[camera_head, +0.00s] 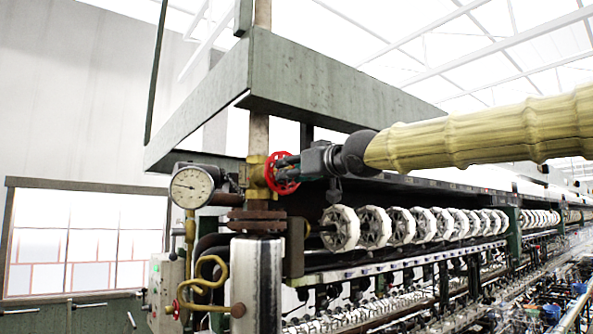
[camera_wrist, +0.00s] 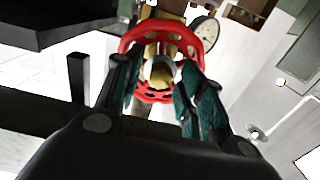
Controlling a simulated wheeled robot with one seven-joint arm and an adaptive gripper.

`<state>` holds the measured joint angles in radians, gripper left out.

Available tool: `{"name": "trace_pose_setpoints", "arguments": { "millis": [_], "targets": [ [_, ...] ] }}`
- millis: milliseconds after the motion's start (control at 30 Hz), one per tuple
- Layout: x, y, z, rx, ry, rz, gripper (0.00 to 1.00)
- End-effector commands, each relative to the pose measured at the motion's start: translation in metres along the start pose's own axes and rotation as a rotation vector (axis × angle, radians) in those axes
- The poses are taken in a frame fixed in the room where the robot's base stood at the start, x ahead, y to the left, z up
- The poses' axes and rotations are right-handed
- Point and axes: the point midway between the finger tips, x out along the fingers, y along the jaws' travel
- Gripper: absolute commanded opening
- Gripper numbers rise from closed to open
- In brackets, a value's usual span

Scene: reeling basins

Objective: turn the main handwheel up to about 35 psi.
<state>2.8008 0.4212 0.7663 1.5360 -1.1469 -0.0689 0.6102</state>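The red handwheel (camera_head: 272,172) is on the brass valve of the vertical pipe, at the centre left of the head view.
A rusty flange (camera_head: 257,222) and a steel cylinder (camera_head: 257,285) stand below the valve. A green metal hood (camera_head: 320,85) hangs above. A row of white reels (camera_head: 375,227) runs right, below my arm. Brass piping (camera_head: 205,285) is at the lower left.

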Motion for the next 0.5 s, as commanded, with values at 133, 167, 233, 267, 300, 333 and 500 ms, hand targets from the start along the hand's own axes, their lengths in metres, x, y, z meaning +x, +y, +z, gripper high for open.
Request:
{"name": "trace_pose_setpoints", "arguments": {
  "millis": [133, 167, 233, 267, 300, 333, 500],
  "targets": [
    [-0.0002, 0.0001, 0.0, 0.0, 0.0, 0.0, 0.36],
    [-0.0002, 0.0001, 0.0, 0.0, 0.0, 0.0, 0.3],
    [-0.0002, 0.0001, 0.0, 0.0, 0.0, 0.0, 0.17],
    [-0.0002, 0.0001, 0.0, 0.0, 0.0, 0.0, 0.12],
    [-0.0002, 0.0002, 0.0001, 0.0, 0.0, 0.0, 0.05],
    [-0.0002, 0.0002, 0.0001, 0.0, 0.0, 0.0, 0.0],
    [-0.0003, 0.0003, -0.001, -0.02, 0.0, 0.0, 0.0]
  ]
}}
